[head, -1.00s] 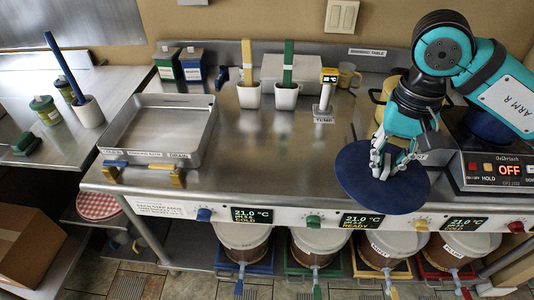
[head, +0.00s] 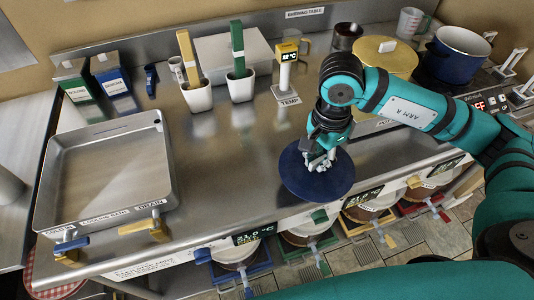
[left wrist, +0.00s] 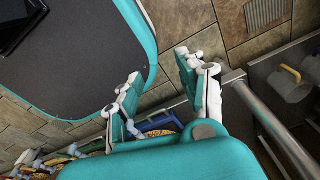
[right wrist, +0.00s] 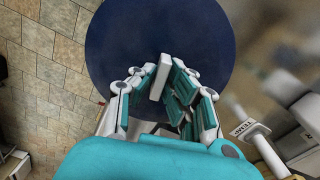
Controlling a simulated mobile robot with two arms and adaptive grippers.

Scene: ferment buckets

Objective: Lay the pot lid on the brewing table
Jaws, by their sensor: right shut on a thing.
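The pot lid (head: 312,184) is a dark blue disc with a pale handle. My right gripper (head: 320,160) is shut on that handle, with the lid below its fingers. The lid shows over the front part of the steel brewing table (head: 220,190), its near rim overlapping the front edge in the head view. I cannot tell whether it touches the top. In the right wrist view the lid (right wrist: 160,35) fills the upper middle and the white handle is between the fingers. My left gripper (left wrist: 158,75) is open and empty, above the floor; the head view does not show it.
A metal tray (head: 165,150) occupies the table's left. White cups with yellow and green handles (head: 238,88) and a TEMP stand (head: 286,70) are behind. A yellow-lidded pot (head: 385,55) and a blue pot (head: 455,58) stand right. Bare steel lies between tray and lid.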

